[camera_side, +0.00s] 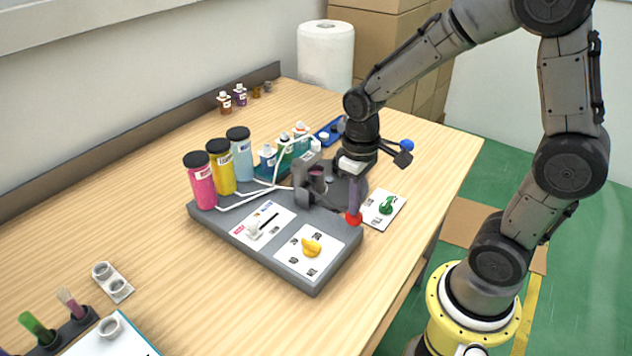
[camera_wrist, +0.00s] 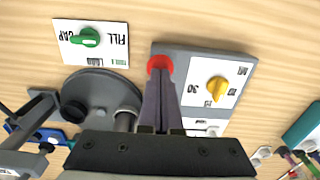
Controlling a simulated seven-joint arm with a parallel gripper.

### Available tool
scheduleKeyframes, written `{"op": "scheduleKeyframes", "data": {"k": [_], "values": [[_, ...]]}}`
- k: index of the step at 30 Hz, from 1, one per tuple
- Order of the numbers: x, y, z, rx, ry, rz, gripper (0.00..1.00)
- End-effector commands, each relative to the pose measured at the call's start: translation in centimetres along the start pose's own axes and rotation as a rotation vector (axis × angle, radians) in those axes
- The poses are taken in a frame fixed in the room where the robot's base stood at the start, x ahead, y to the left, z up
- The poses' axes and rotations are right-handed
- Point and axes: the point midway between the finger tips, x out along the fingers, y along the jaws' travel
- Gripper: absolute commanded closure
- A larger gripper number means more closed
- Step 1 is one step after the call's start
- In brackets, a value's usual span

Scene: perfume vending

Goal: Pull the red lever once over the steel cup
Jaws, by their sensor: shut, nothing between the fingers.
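The lever's red knob (camera_side: 353,219) is at the right edge of the grey dispenser base (camera_side: 325,280). It also shows in the wrist view (camera_wrist: 159,63), right at my fingertips. My gripper (camera_side: 354,209) points down with its fingers closed together and nothing between them. The tips meet or nearly meet the knob; I cannot tell whether they touch. A small grey cylinder (camera_wrist: 125,121), which looks like the steel cup, stands at the edge of a dark round plate (camera_wrist: 98,90), partly hidden by my gripper. In the side view a small cup-like part (camera_side: 317,179) shows under the dispenser head.
A yellow knob (camera_side: 311,247) and a white switch (camera_side: 254,231) sit on the base. A green knob (camera_side: 387,206) is on a white card at right. Pink, yellow and blue bottles (camera_side: 221,166) stand behind, with white tubes.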

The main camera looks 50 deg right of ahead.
Motion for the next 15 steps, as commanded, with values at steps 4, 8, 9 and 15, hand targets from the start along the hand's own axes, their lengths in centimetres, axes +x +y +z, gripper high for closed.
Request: {"op": "scheduleKeyframes", "data": {"k": [4, 8, 9, 15], "values": [[-1.1, 0.0, -0.1, 0.0, 0.002, 0.0, 1.0], [-2.1, 0.0, -0.1, 0.0, 0.004, 0.0, 1.0], [-2.4, 0.0, -0.1, 0.0, 0.003, 0.0, 1.0], [-3.8, 0.0, -0.1, 0.0, 0.003, 0.0, 1.0]]}}
